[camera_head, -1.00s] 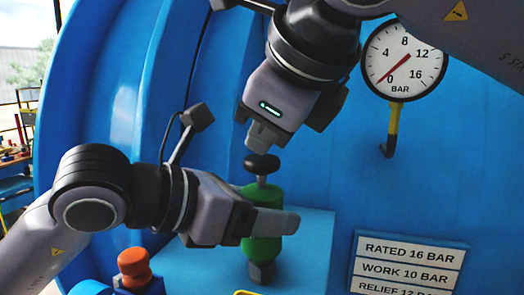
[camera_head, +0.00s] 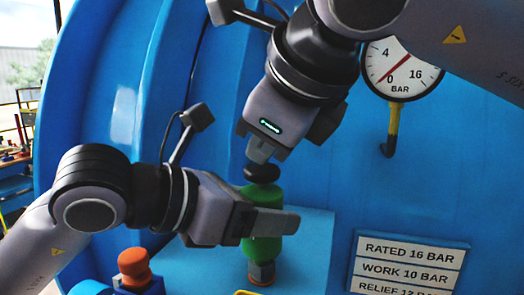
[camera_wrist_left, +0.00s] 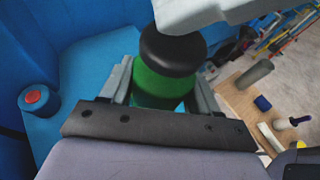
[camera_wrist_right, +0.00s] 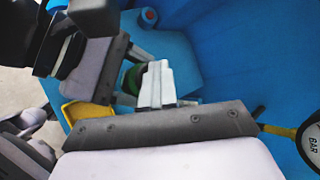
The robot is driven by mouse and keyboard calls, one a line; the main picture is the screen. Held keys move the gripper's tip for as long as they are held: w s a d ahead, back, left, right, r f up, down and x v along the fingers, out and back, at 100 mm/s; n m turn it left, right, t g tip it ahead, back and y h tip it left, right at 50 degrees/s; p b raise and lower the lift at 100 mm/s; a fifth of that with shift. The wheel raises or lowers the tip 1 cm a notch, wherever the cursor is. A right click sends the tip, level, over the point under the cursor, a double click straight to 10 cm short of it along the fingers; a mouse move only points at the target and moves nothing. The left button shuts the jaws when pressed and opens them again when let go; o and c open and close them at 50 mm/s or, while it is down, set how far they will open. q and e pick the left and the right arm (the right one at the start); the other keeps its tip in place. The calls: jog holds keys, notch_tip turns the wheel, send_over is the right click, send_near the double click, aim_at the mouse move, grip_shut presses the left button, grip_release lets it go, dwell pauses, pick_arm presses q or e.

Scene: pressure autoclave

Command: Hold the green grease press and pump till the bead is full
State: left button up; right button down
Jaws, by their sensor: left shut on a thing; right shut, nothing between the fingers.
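The green grease press (camera_head: 263,248) stands upright against the blue panel, with its black knob (camera_head: 262,173) down at the top of the green body and no rod showing. My left gripper (camera_head: 277,221) is shut around the green body; in the left wrist view the body (camera_wrist_left: 158,88) sits between its two fingers. My right gripper (camera_head: 260,156) is shut and empty, its tips down against the top of the knob. In the right wrist view its closed fingers (camera_wrist_right: 157,84) hide most of the press. A small orange-brown bead (camera_head: 262,272) shows at the press's dark foot.
An orange-capped blue fitting (camera_head: 133,264) stands left of the press. A yellow edge (camera_head: 247,293) shows just below it. The pressure gauge (camera_head: 402,68) and its yellow pipe are at right, above a rating plate (camera_head: 410,264).

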jog(key=shift+f, duration=0.15)
jog(key=shift+r, duration=1.65)
notch_tip(320, 180, up, 5)
jog(key=shift+r, duration=0.1)
dwell(1.8)
jog(key=m+g+h, duration=0.1)
jog(key=m+h, duration=0.3)
jog(key=m, duration=0.9)
send_near(264, 170)
jog(key=shift+w+d+r, duration=0.1)
jog(key=shift+w+r, duration=0.05)
jog(key=shift+r, duration=0.45)
jog(key=shift+w+d+r, duration=0.1)
jog(key=shift+r, duration=0.5)
